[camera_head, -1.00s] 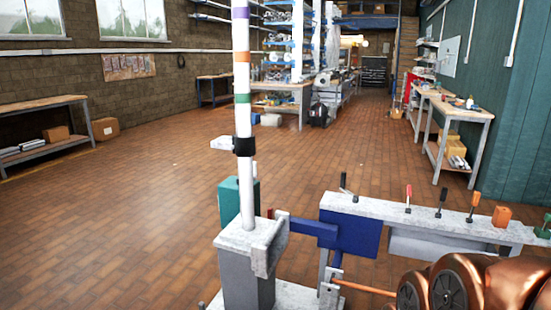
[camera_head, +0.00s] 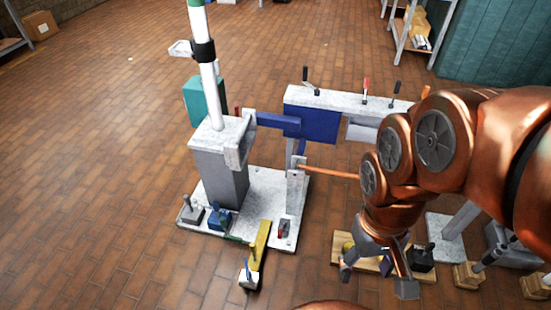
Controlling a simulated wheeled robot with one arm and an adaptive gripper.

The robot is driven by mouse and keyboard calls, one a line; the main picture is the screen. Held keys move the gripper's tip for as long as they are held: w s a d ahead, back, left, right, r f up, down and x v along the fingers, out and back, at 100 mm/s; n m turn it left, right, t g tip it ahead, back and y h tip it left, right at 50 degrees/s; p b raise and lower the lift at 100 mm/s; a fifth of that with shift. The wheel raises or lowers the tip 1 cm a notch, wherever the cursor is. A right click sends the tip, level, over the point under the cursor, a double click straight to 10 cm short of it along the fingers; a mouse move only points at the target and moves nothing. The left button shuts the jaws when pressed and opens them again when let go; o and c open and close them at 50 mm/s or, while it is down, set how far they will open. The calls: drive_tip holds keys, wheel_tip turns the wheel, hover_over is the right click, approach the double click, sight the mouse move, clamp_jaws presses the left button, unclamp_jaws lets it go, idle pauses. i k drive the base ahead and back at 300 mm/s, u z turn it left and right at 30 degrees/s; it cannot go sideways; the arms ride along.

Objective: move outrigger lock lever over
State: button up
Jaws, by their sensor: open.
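A yellow outrigger beam (camera_head: 260,243) reaches forward from the front of the pale base plate (camera_head: 210,240). A small upright lever (camera_head: 254,257) stands on it, close to a white end block (camera_head: 249,278). A small dark lever with a red part (camera_head: 283,228) sits at the plate's right front corner. I cannot tell for certain which is the outrigger lock lever. My gripper (camera_head: 376,280) hangs to the right of the beam, pointing down, fingers spread and empty. It is apart from both levers and partly covers a wooden board behind it.
The grey mast post (camera_head: 222,178) carries a white pole (camera_head: 208,90). Grey (camera_head: 191,212) and blue (camera_head: 219,215) lever blocks stand on the plate. A copper-coloured rod (camera_head: 330,173) crosses left of my arm. Brick floor is clear in front and left.

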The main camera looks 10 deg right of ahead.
sight(280, 234)
drive_tip(key=u, duration=0.5)
drive_tip(key=k, duration=1.2)
drive_tip(key=u, duration=0.3)
drive_tip(key=i, duration=0.8)
drive_tip(key=u, duration=0.4)
